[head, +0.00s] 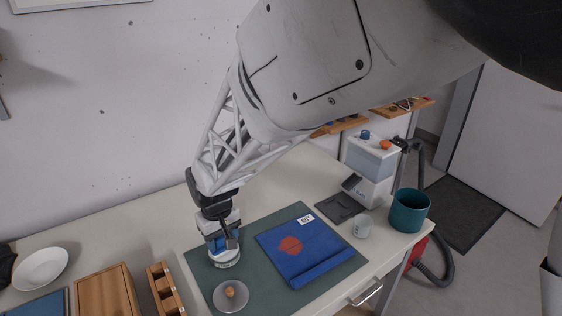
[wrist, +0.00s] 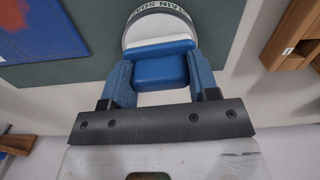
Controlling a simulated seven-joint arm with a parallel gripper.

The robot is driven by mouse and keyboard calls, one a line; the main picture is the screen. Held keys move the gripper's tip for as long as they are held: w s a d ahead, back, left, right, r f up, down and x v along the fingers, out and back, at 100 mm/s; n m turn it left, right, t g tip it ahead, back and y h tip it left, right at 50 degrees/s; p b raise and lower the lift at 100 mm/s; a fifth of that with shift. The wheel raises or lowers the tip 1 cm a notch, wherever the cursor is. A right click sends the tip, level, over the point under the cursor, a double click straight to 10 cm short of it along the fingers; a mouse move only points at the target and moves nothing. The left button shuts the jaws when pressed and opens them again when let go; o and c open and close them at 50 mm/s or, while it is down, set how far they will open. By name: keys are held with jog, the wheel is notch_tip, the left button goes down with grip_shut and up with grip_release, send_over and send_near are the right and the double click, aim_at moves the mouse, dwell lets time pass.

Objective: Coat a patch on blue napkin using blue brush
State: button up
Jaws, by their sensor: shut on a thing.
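The blue napkin (head: 325,245) lies flat on a dark green mat, with a reddish-orange patch (head: 290,245) and a white tag on it. Its corner and part of the patch show at the upper left of the wrist view (wrist: 55,38). My gripper (wrist: 160,78) is shut on the blue brush (wrist: 163,70), whose blue body sits between the two blue fingers. In the head view, my gripper (head: 224,240) is at a round white pot (head: 226,262) left of the napkin. The pot's lettered rim (wrist: 160,10) is just beyond the brush; the bristles are hidden.
A grey lid with a wooden knob (head: 230,294) lies in front of the pot. A wooden rack (head: 165,290) stands to the left. A white cup (head: 362,226), teal bin (head: 409,211) and white-and-blue machine (head: 371,170) stand right of the mat. The space above the napkin is clear.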

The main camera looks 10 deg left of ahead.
dwell(0.5)
jog(key=shift+r, duration=3.45)
